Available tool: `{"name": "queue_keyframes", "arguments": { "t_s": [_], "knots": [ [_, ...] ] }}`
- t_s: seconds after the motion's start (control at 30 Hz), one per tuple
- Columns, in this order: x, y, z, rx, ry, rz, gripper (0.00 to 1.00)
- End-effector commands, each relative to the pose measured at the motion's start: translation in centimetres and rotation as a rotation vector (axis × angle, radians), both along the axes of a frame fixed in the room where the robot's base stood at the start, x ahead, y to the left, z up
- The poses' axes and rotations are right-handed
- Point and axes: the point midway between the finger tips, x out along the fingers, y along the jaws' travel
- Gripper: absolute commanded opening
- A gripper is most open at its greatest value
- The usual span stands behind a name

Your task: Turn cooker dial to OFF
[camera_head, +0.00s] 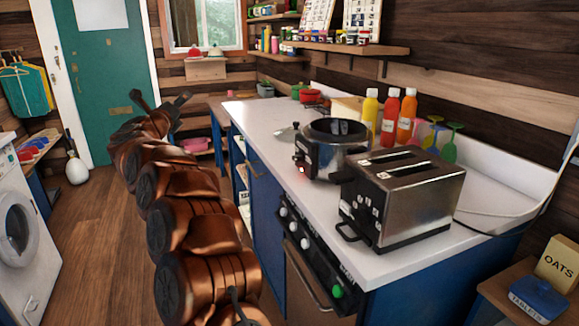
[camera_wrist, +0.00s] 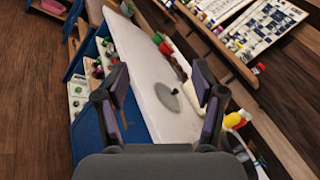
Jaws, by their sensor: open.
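A silver and black round cooker (camera_head: 332,150) stands on the white counter. A small dial (camera_head: 300,157) is on its left-facing front, with a red light just below. I cannot read the dial's setting. The built-in oven front below the counter also has a black panel (camera_head: 310,245) with several pale knobs and one green knob (camera_head: 337,291). My gripper (camera_head: 162,103) is raised in the aisle left of the counter, at the far end of my arm, apart from the cooker. In the wrist view my gripper (camera_wrist: 160,85) is open and empty, and no dial shows clearly between its fingers.
A steel toaster (camera_head: 402,195) stands on the counter in front of the cooker. A loose lid (camera_head: 287,133) lies behind it. Sauce bottles (camera_head: 388,118) and coloured glasses stand along the wall. A washing machine (camera_head: 20,235) is at left.

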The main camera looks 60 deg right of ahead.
Motion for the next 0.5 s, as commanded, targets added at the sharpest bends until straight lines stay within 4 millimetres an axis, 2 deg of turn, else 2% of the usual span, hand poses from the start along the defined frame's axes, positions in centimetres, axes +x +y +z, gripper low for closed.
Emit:
{"name": "queue_keyframes", "arguments": {
  "t_s": [0.03, 0.1, 0.17, 0.2, 0.3, 0.4, 0.5],
  "knots": [
    [-1.7, -2.6, -2.4, 0.031, -0.049, -0.105, 0.69],
    [-4.8, -5.7, -4.5, 0.068, -0.133, -0.254, 0.69],
    [-7.6, -7.8, -6.6, 0.091, -0.198, -0.381, 0.69],
    [-9.8, -9.0, -7.9, 0.102, -0.246, -0.468, 0.69],
    [-14.5, -10.8, -11.0, 0.114, -0.348, -0.658, 0.69],
    [-18.8, -11.6, -13.5, 0.110, -0.438, -0.821, 0.69],
    [-21.7, -11.7, -15.2, 0.099, -0.500, -0.935, 0.69]
  ]
}}
